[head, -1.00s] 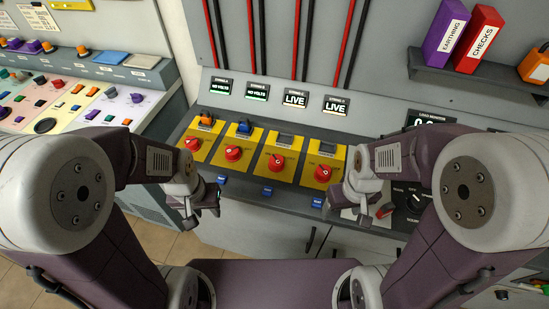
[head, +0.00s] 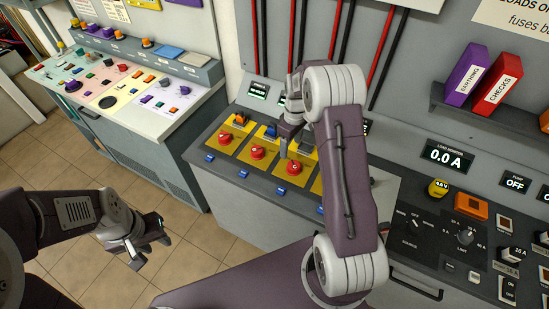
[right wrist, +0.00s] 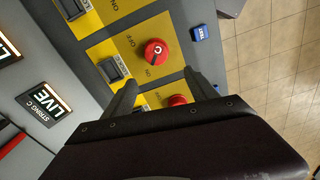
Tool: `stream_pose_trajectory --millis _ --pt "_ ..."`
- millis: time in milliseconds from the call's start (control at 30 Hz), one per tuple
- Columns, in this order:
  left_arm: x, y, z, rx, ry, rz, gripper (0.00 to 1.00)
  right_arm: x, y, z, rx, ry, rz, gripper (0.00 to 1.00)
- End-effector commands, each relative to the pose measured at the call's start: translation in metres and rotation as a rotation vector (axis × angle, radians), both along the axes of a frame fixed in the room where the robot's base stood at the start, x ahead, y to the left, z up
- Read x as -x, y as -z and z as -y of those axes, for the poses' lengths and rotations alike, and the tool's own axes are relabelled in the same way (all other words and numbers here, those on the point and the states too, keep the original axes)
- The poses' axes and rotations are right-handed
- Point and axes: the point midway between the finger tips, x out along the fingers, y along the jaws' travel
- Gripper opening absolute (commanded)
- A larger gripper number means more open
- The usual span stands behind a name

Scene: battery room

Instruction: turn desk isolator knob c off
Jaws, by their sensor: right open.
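Red isolator knob C (head: 293,168) stands on its yellow plate in the row on the desk. In the right wrist view a red knob with a white mark (right wrist: 157,52) shows just beyond my fingertips, and its plate reads ON and OFF. The "STRING C" display (right wrist: 45,110) reads LIVE there. My right gripper (head: 287,150) is above the row, close to knob C; its fingers (right wrist: 160,88) are apart, empty and not around the marked knob. A further red knob (right wrist: 177,100) shows between them, partly hidden. My left gripper (head: 148,250) is open and empty, low over the floor.
Another red knob (head: 258,152) sits left of knob C. My right arm hides much of the right end of the row. Blue tags (head: 280,190) line the desk's front edge. A load monitor (head: 446,155) reads 0.0 A. Open floor lies at left.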

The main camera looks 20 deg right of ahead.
Motion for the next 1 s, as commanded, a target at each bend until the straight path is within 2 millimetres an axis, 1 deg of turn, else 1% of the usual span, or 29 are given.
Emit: stream_pose_trajectory --millis 33,100,200,300,367,600,700,833,1000 --pt "0.000 -0.009 0.000 0.000 0.000 0.000 0.36 0.007 0.002 0.005 -0.006 0.014 -0.026 0.67" --pt "0.000 -0.012 0.000 0.000 0.000 0.000 0.36 0.012 0.006 0.009 -0.010 0.028 -0.042 0.67" --pt "0.000 -0.011 0.000 0.000 0.000 0.000 0.36 0.012 0.007 0.011 -0.010 0.034 -0.041 0.67" --pt "0.000 -0.012 0.000 0.000 0.000 0.000 0.36 0.013 0.013 0.011 -0.011 0.033 -0.043 0.67" --pt "0.000 -0.014 0.000 0.000 0.000 0.000 0.36 0.013 0.021 0.010 -0.011 0.033 -0.045 0.67" --pt "0.000 -0.025 0.000 0.000 0.000 0.000 0.36 0.014 0.070 0.009 -0.010 0.033 -0.045 0.67" --pt "0.000 -0.028 0.000 0.000 0.000 0.000 0.36 0.014 0.085 0.009 -0.011 0.033 -0.043 0.67" --pt "0.000 -0.029 0.000 0.000 0.000 0.000 0.36 0.013 0.096 0.008 -0.009 0.033 -0.041 0.67" --pt "0.000 -0.029 0.000 0.000 0.000 0.000 0.36 0.013 0.098 0.008 -0.010 0.033 -0.038 0.67"
